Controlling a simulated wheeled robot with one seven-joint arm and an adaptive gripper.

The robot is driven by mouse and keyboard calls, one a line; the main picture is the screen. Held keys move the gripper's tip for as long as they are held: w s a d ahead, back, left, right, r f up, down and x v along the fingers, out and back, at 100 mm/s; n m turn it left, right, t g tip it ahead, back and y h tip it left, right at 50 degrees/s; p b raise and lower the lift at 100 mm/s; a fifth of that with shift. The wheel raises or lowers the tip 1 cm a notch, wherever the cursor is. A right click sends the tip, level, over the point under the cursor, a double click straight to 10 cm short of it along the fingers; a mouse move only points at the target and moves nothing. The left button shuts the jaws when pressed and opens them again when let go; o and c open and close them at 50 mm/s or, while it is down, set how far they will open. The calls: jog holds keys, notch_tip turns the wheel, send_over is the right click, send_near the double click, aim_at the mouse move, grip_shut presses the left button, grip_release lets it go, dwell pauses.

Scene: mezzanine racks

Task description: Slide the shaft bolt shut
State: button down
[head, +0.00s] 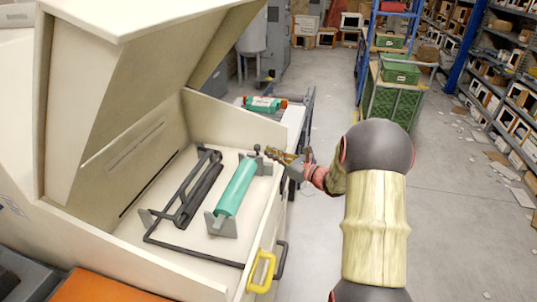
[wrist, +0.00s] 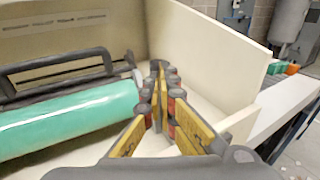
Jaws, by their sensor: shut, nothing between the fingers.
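A teal roller (head: 236,187) lies between grey end brackets inside an open cream cabinet; it also shows in the wrist view (wrist: 70,118). A small dark knob (head: 257,148) stands at the roller's far end, by the far bracket (head: 262,166); I take this to be part of the shaft bolt, but its rod and travel cannot be made out. My gripper (head: 272,153) is shut and empty, its tips beside the knob and far bracket. In the wrist view my gripper (wrist: 158,72) has its fingertips together just past the roller's end. Whether the tips touch the knob is unclear.
A black bar frame (head: 190,188) lies left of the roller. The raised cream lid (head: 140,70) overhangs the left side. Open floor (head: 320,228) lies to the right.

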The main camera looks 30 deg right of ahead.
jog(key=p+v, duration=0.1)
jog(key=v, duration=1)
jog(key=shift+s+p, duration=0.2)
jog(key=shift+p, duration=0.15)
jog(key=s+a+r+n+g+y, duration=0.1)
jog(key=a+r+n+g+y, duration=0.2)
jog(key=a, duration=0.6)
jog(key=a+r+n+g+y, duration=0.1)
jog(key=a+n+g, duration=0.1)
jog(key=a+n, duration=0.45)
jog(key=s+a+r+n+g, duration=0.1)
jog(key=s+a+n+g, duration=0.3)
jog(key=a, duration=0.4)
jog(key=s+a+r+n+g, duration=0.1)
jog(key=s+a+n+g, duration=0.1)
jog(key=s+a+n, duration=0.45)
jog(key=s+a+r+n+h, duration=0.1)
jog(key=s+r+n+h, duration=0.1)
jog(key=s+n+h, duration=0.6)
jog(key=s+n, duration=0.5)
jog(key=s, duration=0.2)
jog(key=shift+s+r+h, duration=0.25)
jog(key=shift+s+h, duration=0.05)
jog(key=shift+s, duration=0.05)
